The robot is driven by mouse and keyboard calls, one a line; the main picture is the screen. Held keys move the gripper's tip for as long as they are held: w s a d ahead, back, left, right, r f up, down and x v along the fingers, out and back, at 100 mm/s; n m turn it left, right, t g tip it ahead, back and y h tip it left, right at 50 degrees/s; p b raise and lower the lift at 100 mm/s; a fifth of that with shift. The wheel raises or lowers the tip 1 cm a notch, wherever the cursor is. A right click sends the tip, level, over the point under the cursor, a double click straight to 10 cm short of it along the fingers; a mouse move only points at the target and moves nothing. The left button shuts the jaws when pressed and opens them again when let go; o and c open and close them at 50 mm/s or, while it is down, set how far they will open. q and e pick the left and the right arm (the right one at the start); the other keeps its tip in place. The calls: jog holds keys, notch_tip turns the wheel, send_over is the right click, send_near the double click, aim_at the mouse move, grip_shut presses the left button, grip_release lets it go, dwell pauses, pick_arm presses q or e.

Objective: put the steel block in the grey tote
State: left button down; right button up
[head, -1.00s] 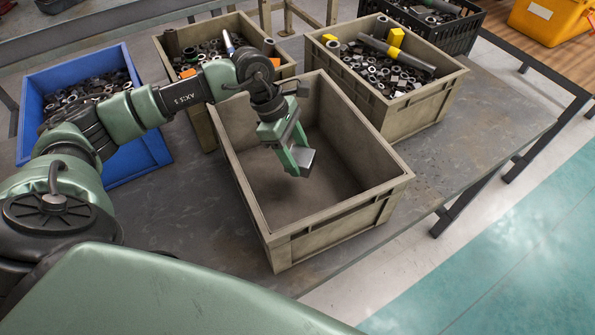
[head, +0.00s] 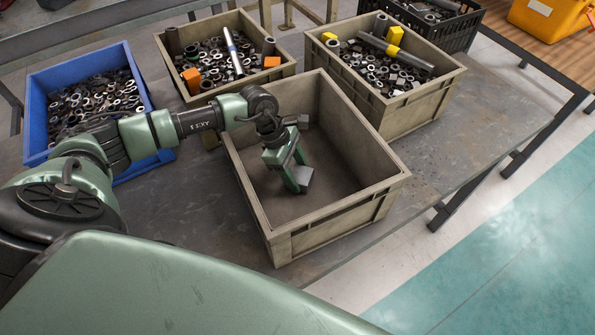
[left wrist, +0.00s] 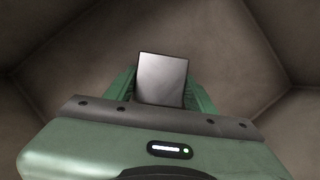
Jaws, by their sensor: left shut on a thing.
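The steel block (head: 304,176) is a small grey block held between the fingertips of my left gripper (head: 297,184). It also shows in the left wrist view (left wrist: 161,79), between the two green fingers. The grey tote (head: 377,197) is an open grey-beige box near the middle of the bench. My left gripper is inside its walls, pointing down, with the block low in the tote. I cannot tell if the block touches the floor of the tote. Apart from the block, the visible tote floor is bare. My right gripper is not in view.
A blue bin (head: 37,127) of metal parts stands to the left. Two beige bins, one at the back (head: 196,97) and one at the back right (head: 405,116), hold nuts and parts. A black crate (head: 466,28) and a yellow case (head: 552,18) are farther back. The bench (head: 480,135) is clear at right.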

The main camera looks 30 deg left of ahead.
pick_arm(q)
jog(key=shift+w, duration=0.1)
jog(key=c, duration=0.5)
grip_release()
jog(key=shift+r, duration=0.15)
jog(key=shift+a+r+b, duration=0.2)
jog(key=shift+r+b, duration=0.1)
jog(key=b+v, duration=0.3)
jog(key=v, duration=0.8)
jog(key=shift+d+r+b, duration=0.1)
jog(key=shift+r+b, duration=0.05)
jog(key=shift+b, duration=0.25)
